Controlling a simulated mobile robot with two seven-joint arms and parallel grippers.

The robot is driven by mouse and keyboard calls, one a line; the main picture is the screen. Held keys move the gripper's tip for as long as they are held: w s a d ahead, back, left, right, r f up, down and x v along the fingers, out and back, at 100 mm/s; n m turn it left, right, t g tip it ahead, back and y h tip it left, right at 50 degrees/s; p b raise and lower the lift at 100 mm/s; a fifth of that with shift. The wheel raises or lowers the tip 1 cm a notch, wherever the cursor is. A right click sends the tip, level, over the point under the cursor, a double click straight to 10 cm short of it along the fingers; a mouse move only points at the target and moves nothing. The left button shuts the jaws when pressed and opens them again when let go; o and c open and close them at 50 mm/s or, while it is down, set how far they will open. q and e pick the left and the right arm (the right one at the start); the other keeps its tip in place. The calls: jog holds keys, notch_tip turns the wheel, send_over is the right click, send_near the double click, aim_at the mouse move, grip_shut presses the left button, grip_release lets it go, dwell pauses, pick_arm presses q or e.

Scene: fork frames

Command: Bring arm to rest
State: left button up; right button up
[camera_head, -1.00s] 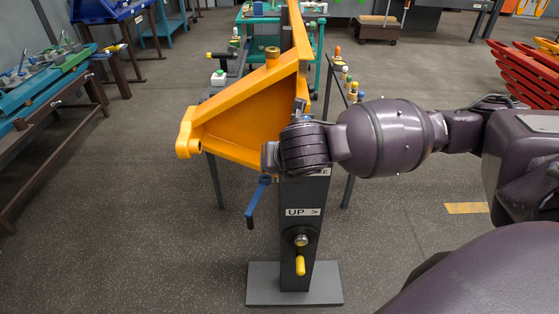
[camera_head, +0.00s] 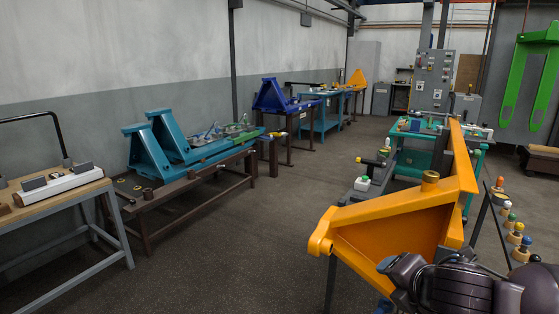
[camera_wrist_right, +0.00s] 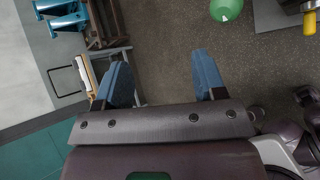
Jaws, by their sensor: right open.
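My right arm (camera_head: 455,285) is dark purple and enters at the bottom right of the head view, in front of the orange triangular frame. In the right wrist view, my right gripper (camera_wrist_right: 163,78) has its two blue fingers wide apart. Only floor shows between them, with nothing held. Most of the right hand is cut off by the lower edge of the head view. My left gripper is in neither current view.
The orange frame (camera_head: 385,235) stands beside my right arm; whether they touch is unclear. A wooden-topped bench (camera_head: 60,200) and a brown rack with teal brackets (camera_head: 150,150) line the left wall. The floor (camera_head: 240,255) between is clear. A green rounded object (camera_wrist_right: 226,8) shows in the wrist view.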

jog(key=w+a+m+t+y, duration=0.2)
jog(key=w+a+m+y, duration=0.1)
jog(key=a+m+y, duration=0.25)
notch_tip(320, 180, down, 5)
jog(key=s+m+t, duration=0.2)
jog(key=m, duration=0.5)
jog(key=s+d+f+m+g+h, duration=0.1)
jog(key=s+d+f+m+h, duration=0.2)
jog(key=s+f, duration=0.8)
jog(key=s+d+f+m+g+h, duration=0.2)
jog(key=s+d+f+m, duration=0.5)
jog(key=s+f, duration=0.5)
jog(key=shift+s+f+m+h, duration=0.15)
jog(key=shift+f+m+h, duration=0.3)
jog(key=shift+m+h, duration=0.55)
